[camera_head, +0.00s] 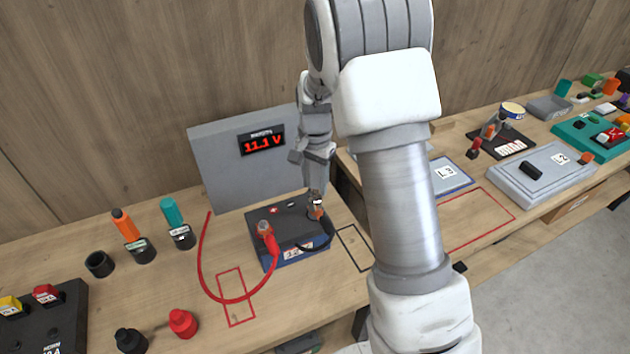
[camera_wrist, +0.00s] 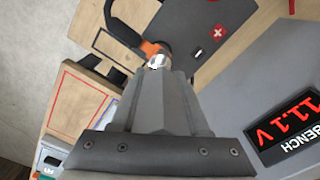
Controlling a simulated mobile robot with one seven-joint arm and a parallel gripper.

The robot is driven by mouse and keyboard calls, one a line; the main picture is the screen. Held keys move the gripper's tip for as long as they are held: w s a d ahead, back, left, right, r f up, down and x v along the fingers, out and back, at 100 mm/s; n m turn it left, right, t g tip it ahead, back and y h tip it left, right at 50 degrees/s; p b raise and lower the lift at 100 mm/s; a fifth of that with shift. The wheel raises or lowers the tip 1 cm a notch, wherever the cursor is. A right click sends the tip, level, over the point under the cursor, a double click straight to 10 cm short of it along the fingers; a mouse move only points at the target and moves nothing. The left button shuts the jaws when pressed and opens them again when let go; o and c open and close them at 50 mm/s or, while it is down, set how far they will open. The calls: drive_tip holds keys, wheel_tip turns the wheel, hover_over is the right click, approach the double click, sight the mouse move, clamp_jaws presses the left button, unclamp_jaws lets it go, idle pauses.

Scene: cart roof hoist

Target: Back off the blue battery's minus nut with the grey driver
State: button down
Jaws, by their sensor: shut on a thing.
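The blue battery (camera_head: 300,254) stands on the bench in front of the grey voltage panel; its dark top also shows in the wrist view (camera_wrist: 200,30). A red clamp and cable (camera_head: 268,238) sit on its left post. A black cable (camera_head: 327,236) runs from the right, minus post, where an orange-brown lug (camera_wrist: 150,48) shows. My gripper (camera_head: 316,183) points down over this post, shut on what looks like the grey driver, mostly hidden by the fingers. A silvery end (camera_wrist: 158,61) shows at the lug; contact and the nut itself are unclear.
The voltage panel (camera_head: 225,165), reading 11.1 V, stands close behind. An orange driver (camera_head: 125,225) and a teal driver (camera_head: 171,212) stand in holders at left, beside an empty holder (camera_head: 99,264). Red (camera_head: 182,323) and black (camera_head: 130,341) caps lie in front.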

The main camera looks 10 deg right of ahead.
sight(315, 172)
drive_tip(key=shift+n, duration=1.1)
drive_tip(key=shift+r, duration=0.1)
drive_tip(key=shift+r+p, duration=0.95)
drive_tip(key=shift+r, duration=0.5)
